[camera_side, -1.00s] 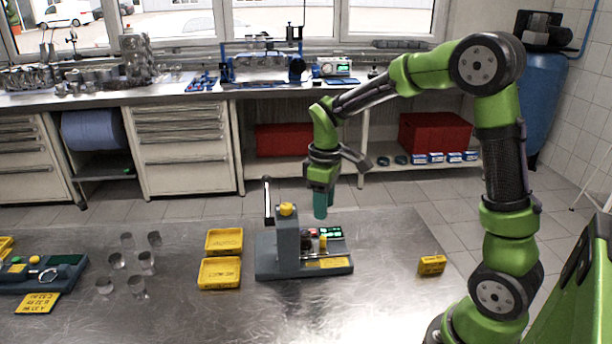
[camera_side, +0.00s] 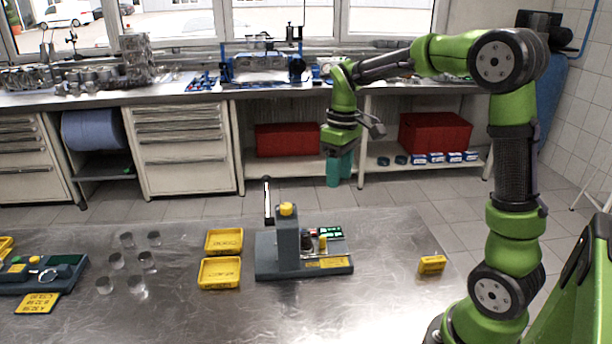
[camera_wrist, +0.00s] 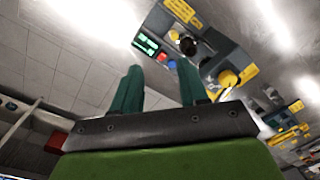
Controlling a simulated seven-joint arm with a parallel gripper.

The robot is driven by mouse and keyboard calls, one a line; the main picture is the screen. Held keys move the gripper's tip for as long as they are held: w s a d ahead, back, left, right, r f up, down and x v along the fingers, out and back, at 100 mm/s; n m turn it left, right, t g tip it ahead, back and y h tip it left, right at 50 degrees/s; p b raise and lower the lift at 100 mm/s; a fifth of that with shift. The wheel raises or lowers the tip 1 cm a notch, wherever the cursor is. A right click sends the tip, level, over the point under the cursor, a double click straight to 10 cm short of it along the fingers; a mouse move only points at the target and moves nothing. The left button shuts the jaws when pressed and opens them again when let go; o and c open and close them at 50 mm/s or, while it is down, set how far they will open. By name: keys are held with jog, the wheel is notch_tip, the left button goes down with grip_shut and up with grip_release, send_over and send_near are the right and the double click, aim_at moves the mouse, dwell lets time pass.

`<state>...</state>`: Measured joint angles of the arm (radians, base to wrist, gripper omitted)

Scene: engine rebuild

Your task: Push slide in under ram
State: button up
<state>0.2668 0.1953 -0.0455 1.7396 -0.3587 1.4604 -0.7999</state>
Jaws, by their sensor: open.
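The grey press (camera_side: 290,268) stands on the metal table, with a yellow-capped column (camera_side: 287,232) and a black lever on its left. Its slide appears to be the part with a small yellow post (camera_side: 322,243), beside a dark round part right of the column. I cannot tell how far the slide sits under the ram. The press also shows at the upper right of the wrist view, with its yellow cap (camera_wrist: 228,78). My gripper (camera_side: 339,180) has teal fingers, open and empty, and hangs above and behind the press, touching nothing. It also shows in the wrist view (camera_wrist: 159,66).
Two yellow trays (camera_side: 220,272) lie left of the press, with several clear and metal cylinders (camera_side: 137,284) farther left. A small yellow block (camera_side: 432,264) lies to the right. Another grey fixture (camera_side: 60,272) sits at far left. The table right of the press is mostly clear.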

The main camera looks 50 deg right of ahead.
jog(key=s+d+m+y, duration=0.1)
jog(key=d+m+y, duration=0.1)
jog(key=m, duration=0.6)
jog(key=m+t+y, duration=0.1)
jog(key=m+y, duration=0.1)
jog(key=m, duration=1.2)
send_near(323, 237)
jog(key=x, duration=0.9)
jog(key=shift+d+r, duration=0.1)
grip_shut()
